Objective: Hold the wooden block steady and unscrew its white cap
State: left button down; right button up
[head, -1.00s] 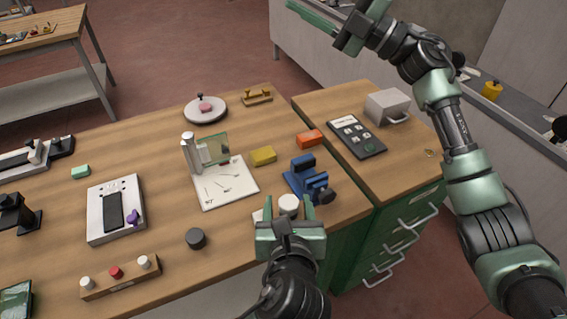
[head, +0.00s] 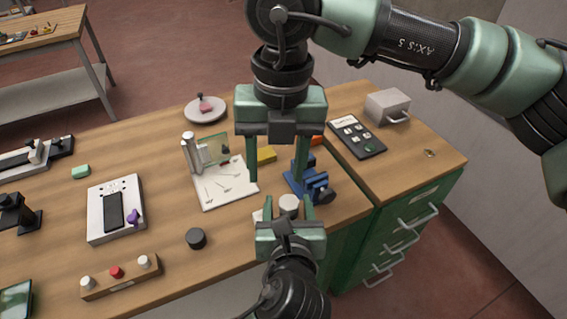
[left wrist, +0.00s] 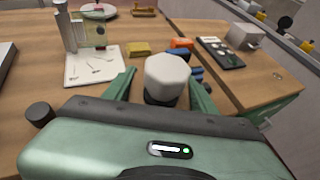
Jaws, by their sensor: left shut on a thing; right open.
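The white cap (head: 289,204) shows between the fingers of my left gripper (head: 288,214), near the table's front edge. In the left wrist view the white cap (left wrist: 167,72) is faceted and sits on top of a dark body, the block (left wrist: 160,98). My left gripper is shut on this block. Most of the block is hidden, and I cannot make out its wood. My right gripper (head: 277,178) is open and empty, pointing down behind and above the cap in the head view. It is apart from the cap.
A blue vise (head: 313,184) stands close behind on the right. A white sheet with a glass stand (head: 222,190) is to the left. A black round knob (head: 196,238) and a wooden strip with white and red knobs (head: 122,281) lie further left.

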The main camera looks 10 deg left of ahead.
aim_at(283, 201)
jog(key=shift+w+d+f+h, duration=0.15)
jog(key=shift+d+f+h, duration=0.05)
jog(key=shift+d+h, duration=0.25)
jog(key=shift+d+f+t, duration=0.2)
jog(key=shift+f+t, duration=0.1)
notch_tip(283, 201, down, 7)
jog(key=shift+f, duration=0.15)
jog(key=shift+a, duration=0.15)
grip_shut()
jog(key=shift+o, duration=0.4)
grip_release()
